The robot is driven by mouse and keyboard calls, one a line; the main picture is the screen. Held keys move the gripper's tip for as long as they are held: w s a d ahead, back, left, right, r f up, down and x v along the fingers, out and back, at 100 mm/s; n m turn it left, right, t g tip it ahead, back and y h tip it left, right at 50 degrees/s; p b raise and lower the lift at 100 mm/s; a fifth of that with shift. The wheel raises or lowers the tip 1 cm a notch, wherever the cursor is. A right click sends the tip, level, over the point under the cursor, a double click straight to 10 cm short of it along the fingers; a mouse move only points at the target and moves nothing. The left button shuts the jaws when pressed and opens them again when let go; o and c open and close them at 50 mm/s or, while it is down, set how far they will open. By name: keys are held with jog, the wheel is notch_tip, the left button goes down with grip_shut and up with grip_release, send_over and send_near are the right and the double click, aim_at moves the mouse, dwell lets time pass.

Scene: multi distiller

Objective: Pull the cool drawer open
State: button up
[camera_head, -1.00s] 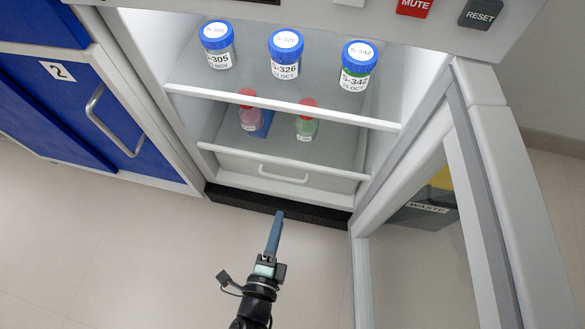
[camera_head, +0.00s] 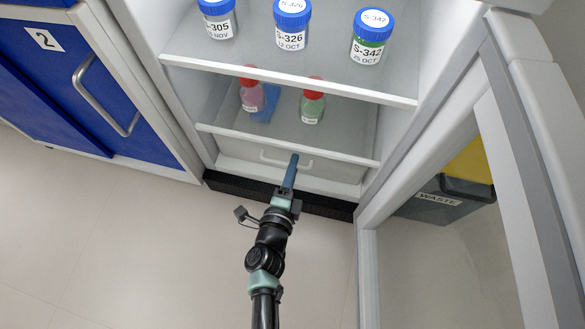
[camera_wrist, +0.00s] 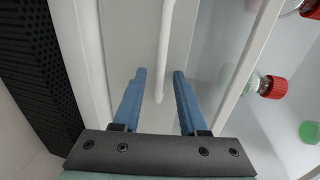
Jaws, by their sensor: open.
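The cool drawer (camera_head: 235,151) is the pale bottom compartment of the open white fridge, and its front looks shut. Its white bar handle (camera_head: 268,160) runs across the front, partly hidden behind my gripper in the head view. My gripper (camera_head: 292,160) is in front of the drawer at handle height. In the wrist view the blue fingers of my gripper (camera_wrist: 158,74) are apart with nothing gripped. The handle (camera_wrist: 165,50) appears there as a vertical bar, its end lying between the fingertips. I cannot tell whether the fingers touch it.
The fridge door (camera_head: 490,130) stands open at the right, with a waste bin (camera_head: 440,195) behind it. Lidded jars (camera_head: 292,30) stand on the upper shelf; red-capped bottles (camera_head: 312,105) stand below. A blue cabinet (camera_head: 85,75) is at the left. The floor (camera_head: 140,250) in front is clear.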

grip_shut()
dwell(1.4)
